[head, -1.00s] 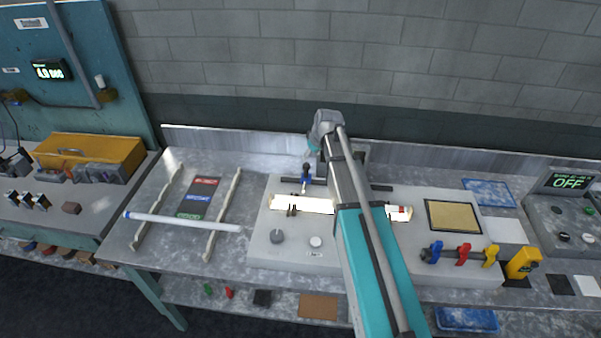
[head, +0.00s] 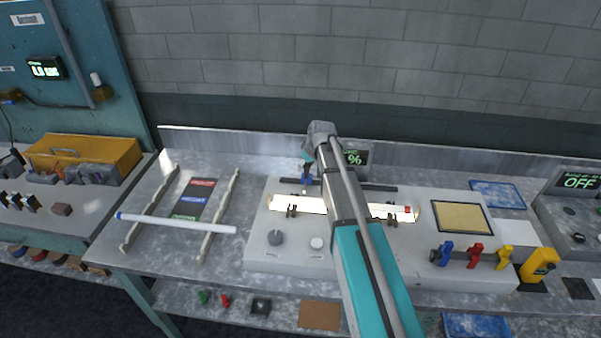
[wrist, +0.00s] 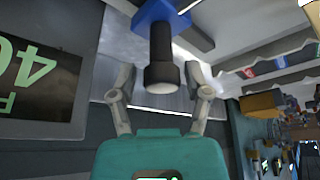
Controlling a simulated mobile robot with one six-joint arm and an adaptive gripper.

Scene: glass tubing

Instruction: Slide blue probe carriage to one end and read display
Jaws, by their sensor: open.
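The blue probe carriage (head: 307,175) sits on a dark rail behind the bright glass tube (head: 287,204), left of my arm in the head view. In the wrist view the blue carriage (wrist: 154,12) is at the top, with a black cylindrical knob (wrist: 161,58) pointing toward my palm. My gripper (wrist: 160,82) is open, one finger on each side of the knob, with gaps visible. A display (head: 354,158) shows "%" in the head view, its rest hidden by my arm. In the wrist view a display (wrist: 36,80) shows upside-down green digits, apparently 4 and 0, cut off.
A white rod (head: 178,223) lies across two rails at left. Blue, red and yellow valve handles (head: 475,254) stand at the right front. A knob (head: 276,238) and a white button (head: 316,243) are on the front panel. An "OFF" display (head: 579,182) is far right.

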